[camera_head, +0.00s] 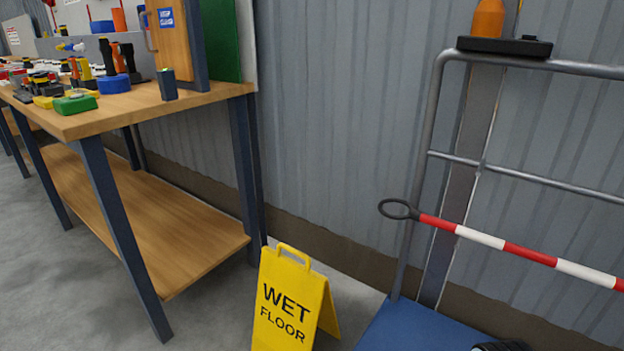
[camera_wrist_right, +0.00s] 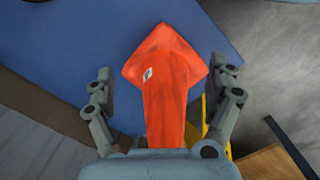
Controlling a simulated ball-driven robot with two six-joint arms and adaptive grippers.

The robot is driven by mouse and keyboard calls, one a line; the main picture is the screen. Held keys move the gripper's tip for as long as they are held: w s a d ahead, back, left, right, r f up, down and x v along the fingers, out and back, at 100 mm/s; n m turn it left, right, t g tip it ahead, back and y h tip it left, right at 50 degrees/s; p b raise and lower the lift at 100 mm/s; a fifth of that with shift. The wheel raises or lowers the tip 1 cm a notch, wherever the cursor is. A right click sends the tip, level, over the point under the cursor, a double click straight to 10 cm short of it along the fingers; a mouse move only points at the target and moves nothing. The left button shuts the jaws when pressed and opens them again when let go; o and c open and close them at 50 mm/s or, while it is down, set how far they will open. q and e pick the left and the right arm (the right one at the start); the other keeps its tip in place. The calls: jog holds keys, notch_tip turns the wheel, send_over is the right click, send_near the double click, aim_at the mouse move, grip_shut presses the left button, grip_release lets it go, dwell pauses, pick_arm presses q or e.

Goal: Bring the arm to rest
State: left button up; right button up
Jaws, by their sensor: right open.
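My right gripper (camera_wrist_right: 165,85) shows in the right wrist view with its two grey fingers spread wide. An orange-red tapered thing (camera_wrist_right: 165,95) with a wide angular far end and a small pale label lies in view between the fingers. Gaps show on both sides of it, so the fingers do not grip it. Behind it is the blue deck (camera_wrist_right: 75,45) of a trolley, also at the bottom of the head view (camera_head: 415,325). I cannot tell how far the orange-red thing is from the deck. My left gripper is in neither view.
A yellow wet floor sign (camera_head: 289,300) stands beside the trolley. A wooden workbench (camera_head: 165,103) with several small items is at left. A red and white bar (camera_head: 530,254) with a black loop crosses the trolley's grey rail frame (camera_head: 433,120). Grey floor is open at lower left.

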jog(key=s+d+f, duration=0.2)
jog(key=s+f, duration=0.4)
jog(key=s, duration=0.4)
jog(key=s+d+f+t, duration=0.1)
jog(key=s+d+f, duration=0.1)
jog(key=s+f, duration=0.4)
jog(key=s+d+f+m, duration=0.1)
jog(key=s+f, duration=0.5)
jog(key=s, duration=0.9)
jog(key=shift+s+d+f+p, duration=0.2)
jog(key=shift+s+d+p, duration=0.15)
jog(key=shift+d, duration=0.5)
